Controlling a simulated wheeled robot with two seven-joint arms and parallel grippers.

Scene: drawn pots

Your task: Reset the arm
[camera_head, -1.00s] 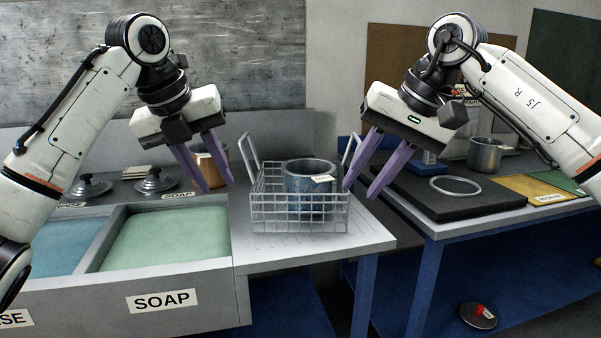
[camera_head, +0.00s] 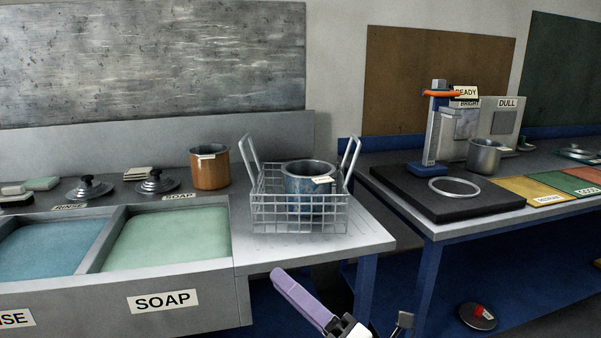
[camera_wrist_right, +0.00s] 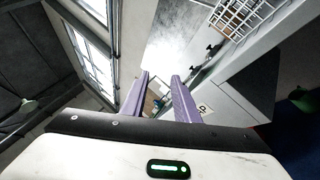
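My right gripper (camera_head: 303,298) shows at the bottom middle of the head view, with one purple finger pointing up and left. In the right wrist view (camera_wrist_right: 159,82) its two fingers stand apart with nothing held between them. My left gripper and arm are out of view. The wire basket (camera_head: 252,210) stands on the counter's right part, its two handles raised. A blue speckled pot (camera_head: 298,186) with a small tag sits upright inside the basket. My right gripper is below and in front of the basket in the picture, apart from it.
Soap (camera_head: 165,238) and rinse (camera_head: 50,250) basins lie left. A copper pot (camera_head: 209,172) and two lids stand behind them. The right table holds a black slab (camera_head: 420,203) with a ring, a steel pot (camera_head: 485,156) and coloured mats. A lid (camera_head: 477,316) lies low at right.

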